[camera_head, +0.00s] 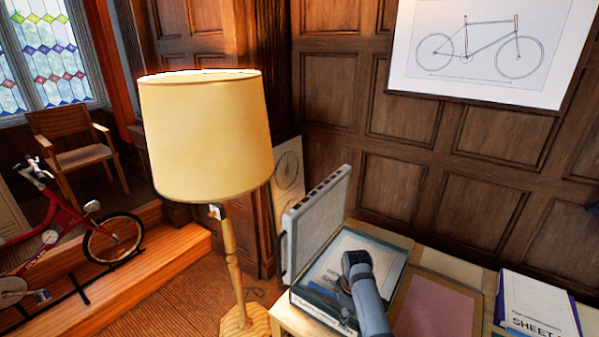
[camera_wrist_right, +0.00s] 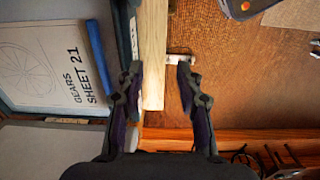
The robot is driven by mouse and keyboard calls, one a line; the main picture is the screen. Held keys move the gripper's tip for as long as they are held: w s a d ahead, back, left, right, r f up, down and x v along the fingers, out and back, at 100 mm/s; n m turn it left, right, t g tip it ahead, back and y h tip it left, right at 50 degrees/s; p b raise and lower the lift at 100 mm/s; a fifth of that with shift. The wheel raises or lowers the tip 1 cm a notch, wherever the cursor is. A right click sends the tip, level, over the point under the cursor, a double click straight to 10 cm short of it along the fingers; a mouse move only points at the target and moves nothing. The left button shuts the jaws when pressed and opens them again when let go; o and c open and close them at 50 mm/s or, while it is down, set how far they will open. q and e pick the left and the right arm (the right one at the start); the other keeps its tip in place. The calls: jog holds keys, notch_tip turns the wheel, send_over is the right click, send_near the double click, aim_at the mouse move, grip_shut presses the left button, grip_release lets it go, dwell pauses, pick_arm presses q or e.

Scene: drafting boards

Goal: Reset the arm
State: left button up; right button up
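My right arm (camera_head: 366,295) reaches in from the bottom of the head view, in front of an open case on the table; its fingertips cannot be made out there. In the right wrist view my right gripper (camera_wrist_right: 159,68) is open, its two dark fingers apart with nothing held. Between and beyond them lie the pale table edge (camera_wrist_right: 152,45) and the brown floor. My left gripper is in neither view.
The open case (camera_head: 395,258) has its grey lid (camera_head: 318,222) raised; printed sheets (camera_wrist_right: 42,62) lie inside. A floor lamp (camera_head: 205,135) stands close left of the table. A pink board (camera_head: 437,305) and a booklet (camera_head: 537,303) lie right. A red bicycle (camera_head: 70,225) stands far left.

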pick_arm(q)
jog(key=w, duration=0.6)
pick_arm(e)
jog(key=s+d+f+m+t, duration=0.1)
jog(key=s+d+f+m, duration=0.25)
jog(key=s+d, duration=0.3)
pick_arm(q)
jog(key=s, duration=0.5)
pick_arm(e)
jog(key=s+d+r+m+t, duration=0.1)
jog(key=s+d+r+m, duration=0.2)
jog(key=s, duration=0.6)
jog(key=s+r+m+t, duration=0.2)
jog(key=s+r+m, duration=0.3)
jog(key=s, duration=0.4)
jog(key=s+d+f+n+g+b, duration=0.2)
jog(key=f+b, duration=0.6)
jog(key=f, duration=2.7)
pick_arm(q)
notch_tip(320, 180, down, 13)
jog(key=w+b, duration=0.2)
jog(key=b, duration=0.3)
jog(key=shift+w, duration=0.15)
pick_arm(e)
jog(key=s+d+f+m+g, duration=0.1)
jog(key=s+d+f, duration=0.1)
jog(key=s+f, duration=1.6)
jog(key=shift+s+f+h, duration=0.2)
jog(key=shift+f+h, duration=0.2)
jog(key=shift+f, duration=0.5)
